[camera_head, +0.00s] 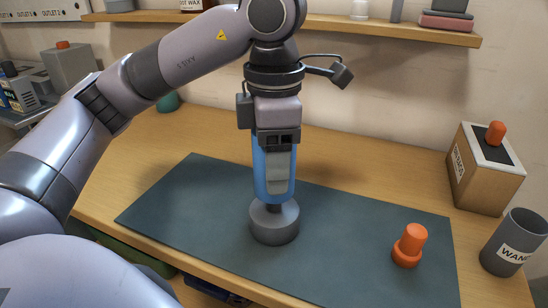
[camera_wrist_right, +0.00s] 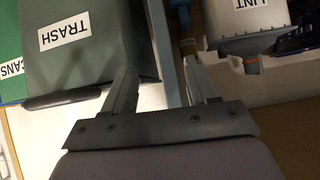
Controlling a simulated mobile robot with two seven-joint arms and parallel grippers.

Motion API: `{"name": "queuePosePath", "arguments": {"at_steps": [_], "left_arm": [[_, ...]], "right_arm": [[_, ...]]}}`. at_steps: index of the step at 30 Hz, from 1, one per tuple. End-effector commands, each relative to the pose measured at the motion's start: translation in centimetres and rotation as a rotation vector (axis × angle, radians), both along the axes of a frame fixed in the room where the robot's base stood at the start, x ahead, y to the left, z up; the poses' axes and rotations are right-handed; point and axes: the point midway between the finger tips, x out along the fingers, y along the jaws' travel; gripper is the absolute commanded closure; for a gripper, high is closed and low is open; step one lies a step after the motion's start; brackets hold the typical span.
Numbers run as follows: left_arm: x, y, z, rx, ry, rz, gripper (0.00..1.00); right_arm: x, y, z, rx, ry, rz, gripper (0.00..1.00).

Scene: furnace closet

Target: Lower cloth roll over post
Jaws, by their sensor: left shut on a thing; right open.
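My left gripper (camera_head: 278,186) points straight down over the dark mat and is shut on a blue cloth roll (camera_head: 259,172). The roll is upright, partly hidden behind a gripper finger. Directly under it, a grey post with a wide round base (camera_head: 274,225) stands on the mat. A short dark length of post shows between the roll's lower end and the base; the roll hides the rest of the post. My right gripper (camera_wrist_right: 160,68) shows only in the right wrist view, open and with nothing between its fingers.
An orange peg (camera_head: 408,246) stands on the mat (camera_head: 180,205) to the right. A labelled box (camera_head: 484,170) and a grey cup (camera_head: 514,243) stand at the bench's right end. The right wrist view shows a grey trash bin (camera_wrist_right: 85,50) and a lint container (camera_wrist_right: 245,22) near the fingers.

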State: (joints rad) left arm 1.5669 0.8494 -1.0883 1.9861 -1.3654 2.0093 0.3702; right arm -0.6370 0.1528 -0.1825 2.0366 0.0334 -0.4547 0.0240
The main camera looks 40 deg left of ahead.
Motion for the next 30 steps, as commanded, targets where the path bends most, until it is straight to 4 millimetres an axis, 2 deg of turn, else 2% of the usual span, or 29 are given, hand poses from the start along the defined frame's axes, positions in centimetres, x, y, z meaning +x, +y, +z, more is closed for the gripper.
{"name": "queuePosePath", "arguments": {"at_steps": [10,11,12,13,23,30], "left_arm": [[0.0,0.0,-1.0,-0.001,-0.001,0.000,0.72],[0.0,0.0,-0.8,0.000,-0.001,0.000,0.31],[0.0,0.0,-0.8,0.000,0.000,0.000,0.18],[0.0,0.0,-0.8,0.000,0.000,0.000,0.11],[0.0,0.0,-0.7,0.001,0.001,0.000,0.11],[0.0,0.0,2.3,0.001,-0.005,0.001,0.11]], "right_arm": [[0.0,0.1,-0.8,0.002,0.003,0.000,0.42],[0.0,0.1,-0.7,0.002,0.003,0.000,0.42],[0.0,0.1,-0.6,0.002,0.003,0.000,0.42],[0.0,0.1,-0.6,0.002,0.003,0.000,0.42],[0.1,0.1,-0.4,0.003,0.002,0.000,0.42],[0.1,0.1,0.7,0.004,0.001,0.001,0.42]]}}
